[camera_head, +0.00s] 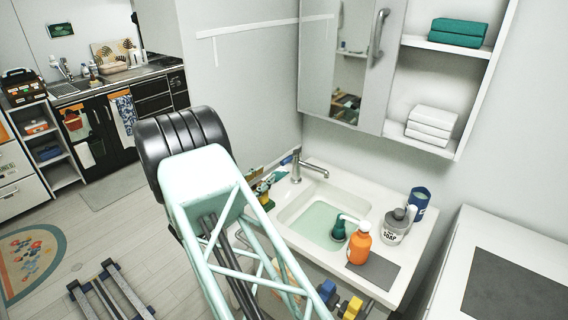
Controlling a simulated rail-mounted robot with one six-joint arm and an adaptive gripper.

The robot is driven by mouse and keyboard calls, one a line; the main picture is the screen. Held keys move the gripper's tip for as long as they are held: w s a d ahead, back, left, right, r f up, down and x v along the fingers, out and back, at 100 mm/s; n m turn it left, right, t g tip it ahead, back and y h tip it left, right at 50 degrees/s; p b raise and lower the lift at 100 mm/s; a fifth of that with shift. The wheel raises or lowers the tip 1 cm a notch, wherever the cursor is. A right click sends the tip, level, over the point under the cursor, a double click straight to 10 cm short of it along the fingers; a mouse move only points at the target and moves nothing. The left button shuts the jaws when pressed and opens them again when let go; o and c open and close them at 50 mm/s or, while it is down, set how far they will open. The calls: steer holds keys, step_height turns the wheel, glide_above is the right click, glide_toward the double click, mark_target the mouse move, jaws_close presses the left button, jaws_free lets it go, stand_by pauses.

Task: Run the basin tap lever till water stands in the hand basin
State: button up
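The white hand basin (288,212) is set in a counter below the mirror cabinet. A flat pale green area (312,228) covers its bottom and looks like shallow water, but I cannot be sure. The metal basin tap (297,172) stands at the back left corner, its spout pointing right over the basin. Its lever is too small to make out, and I see no clear stream from the spout. My pale lattice arm fills the foreground left of the basin and covers part of its front. My gripper cannot be made out in this view.
An orange pump bottle (359,248), a grey soap bottle (394,228) and a blue cup (419,200) stand right of the basin. A dark green item (338,231) shows at the basin's right side. The mirror cabinet (340,60) hangs above. Small items crowd the left edge.

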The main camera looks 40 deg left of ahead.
mark_target(284, 160)
steer(key=w+b, duration=0.1)
steer(key=w, duration=1.1)
steer(key=shift+w+a, duration=0.1)
steer(key=shift+w, duration=0.15)
jaws_close()
